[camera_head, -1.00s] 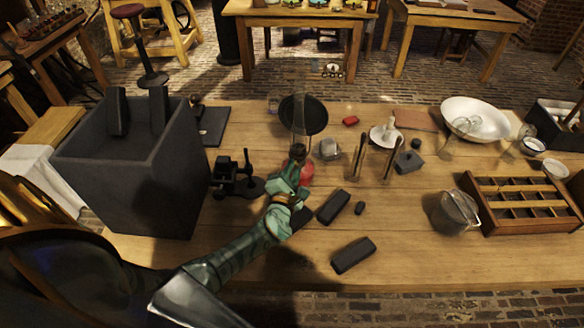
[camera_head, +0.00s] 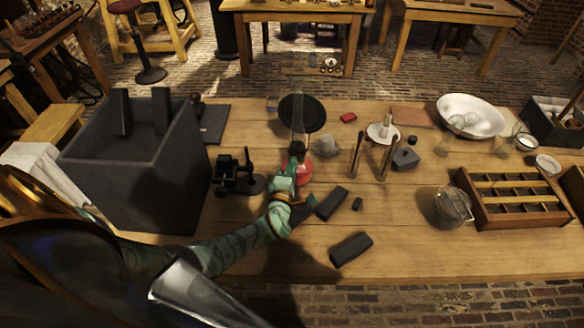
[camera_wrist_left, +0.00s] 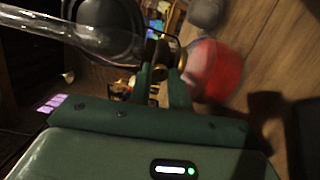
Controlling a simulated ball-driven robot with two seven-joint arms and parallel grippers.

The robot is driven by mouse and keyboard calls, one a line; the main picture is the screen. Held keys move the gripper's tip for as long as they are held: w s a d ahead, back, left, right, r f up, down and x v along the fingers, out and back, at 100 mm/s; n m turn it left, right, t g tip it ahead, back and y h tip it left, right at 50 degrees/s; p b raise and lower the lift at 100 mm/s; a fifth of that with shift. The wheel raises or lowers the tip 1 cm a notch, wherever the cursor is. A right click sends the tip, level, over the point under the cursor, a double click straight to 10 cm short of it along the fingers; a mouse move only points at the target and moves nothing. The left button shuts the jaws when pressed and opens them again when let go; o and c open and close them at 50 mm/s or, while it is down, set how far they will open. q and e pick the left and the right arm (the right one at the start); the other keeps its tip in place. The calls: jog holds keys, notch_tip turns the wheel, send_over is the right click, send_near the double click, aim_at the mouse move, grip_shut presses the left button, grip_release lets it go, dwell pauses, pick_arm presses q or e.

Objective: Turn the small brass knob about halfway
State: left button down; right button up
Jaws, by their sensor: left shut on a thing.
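An oil lamp with a red base (camera_head: 304,173) and a clear glass chimney stands on the table in the head view. In the left wrist view its red base (camera_wrist_left: 215,70) is at right, and the chimney (camera_wrist_left: 75,36) runs to the upper left. My left gripper (camera_head: 291,166) is at the lamp's burner. In the wrist view its green fingers (camera_wrist_left: 161,72) are shut at the small brass knob (camera_wrist_left: 160,51), beside the dark burner. The knob is small and mostly hidden between the fingertips, so its angle is not clear. My right gripper is not in view.
A black disc (camera_head: 302,113) stands behind the lamp. A dark open box (camera_head: 130,165) and a small black device (camera_head: 233,172) are to the left. Dark blocks (camera_head: 350,249) lie in front. A wooden compartment tray (camera_head: 515,199) is at right.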

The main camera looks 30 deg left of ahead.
pick_arm(q)
jog(key=shift+f, duration=0.1)
jog(key=c, duration=1.3)
grip_release()
jog(key=shift+s, duration=0.1)
jog(key=p+v, duration=0.2)
jog(key=v, duration=1.4)
jog(key=shift+d+p, duration=0.2)
jog(key=shift+p, duration=0.2)
jog(key=shift+s, duration=0.1)
